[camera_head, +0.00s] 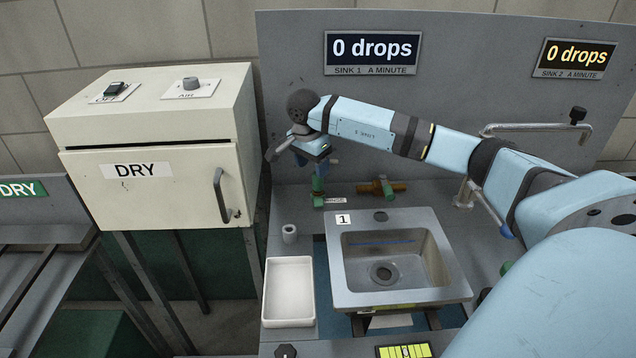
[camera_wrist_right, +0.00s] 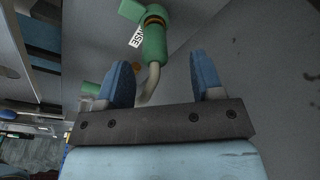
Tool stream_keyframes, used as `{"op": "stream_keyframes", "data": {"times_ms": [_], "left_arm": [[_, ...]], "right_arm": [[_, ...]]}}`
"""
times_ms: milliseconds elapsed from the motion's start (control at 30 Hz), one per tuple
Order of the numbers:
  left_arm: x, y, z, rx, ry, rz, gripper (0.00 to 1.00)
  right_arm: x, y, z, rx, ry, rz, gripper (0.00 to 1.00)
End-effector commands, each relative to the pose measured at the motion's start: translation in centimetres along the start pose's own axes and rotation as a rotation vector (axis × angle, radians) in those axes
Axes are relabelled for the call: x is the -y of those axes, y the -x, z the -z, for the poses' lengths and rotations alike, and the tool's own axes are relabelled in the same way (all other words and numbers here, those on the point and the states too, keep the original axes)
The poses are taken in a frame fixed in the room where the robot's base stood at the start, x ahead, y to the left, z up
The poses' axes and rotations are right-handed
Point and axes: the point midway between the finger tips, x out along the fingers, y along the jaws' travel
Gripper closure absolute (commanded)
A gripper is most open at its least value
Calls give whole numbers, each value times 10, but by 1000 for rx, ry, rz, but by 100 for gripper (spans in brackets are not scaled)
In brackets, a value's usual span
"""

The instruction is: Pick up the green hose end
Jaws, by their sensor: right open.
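The green hose end (camera_head: 318,190) is upright against the back panel, left of sink 1, beside a small RINSE label. In the right wrist view, the green hose end (camera_wrist_right: 154,44) has a dark and orange band near its top and a pale bent piece below. My right gripper (camera_head: 319,163) is just above it in the head view. In the wrist view, the blue fingers of my right gripper (camera_wrist_right: 161,62) are apart, with the pale piece showing between them. I cannot tell whether they touch it. My left gripper is not in view.
The sink basin (camera_head: 450,288) marked 1 is right of a white tray (camera_head: 289,292) and a small grey cup (camera_head: 289,233). A brass tap fitting (camera_head: 381,188) with a green end is right of the hose end. A cream DRY cabinet (camera_head: 165,150) stands at left.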

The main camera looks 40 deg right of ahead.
Motion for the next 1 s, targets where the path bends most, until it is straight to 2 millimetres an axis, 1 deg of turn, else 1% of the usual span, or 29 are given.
{"op": "stream_keyframes", "data": {"times_ms": [133, 300, 400, 500, 700, 733, 933, 967, 1000], "left_arm": [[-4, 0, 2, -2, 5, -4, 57], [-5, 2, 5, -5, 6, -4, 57], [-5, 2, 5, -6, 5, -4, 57], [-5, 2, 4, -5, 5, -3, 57], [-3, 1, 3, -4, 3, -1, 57], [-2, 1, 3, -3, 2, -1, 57], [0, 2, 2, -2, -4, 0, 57], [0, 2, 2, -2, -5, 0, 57], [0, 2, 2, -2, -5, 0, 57]], "right_arm": [[-2, -11, 2, 0, 0, -1, 39], [-9, -36, 9, 1, -1, -2, 39], [-8, -48, 8, 0, 0, 0, 39], [-8, -53, 8, 0, 1, 1, 39], [-7, -54, 8, 0, 1, 1, 39], [-7, -54, 8, 0, 0, 1, 42], [-7, -54, 8, 0, 0, 1, 88], [-7, -54, 8, 0, 0, 1, 93], [-7, -54, 8, 0, 0, 1, 93]]}}
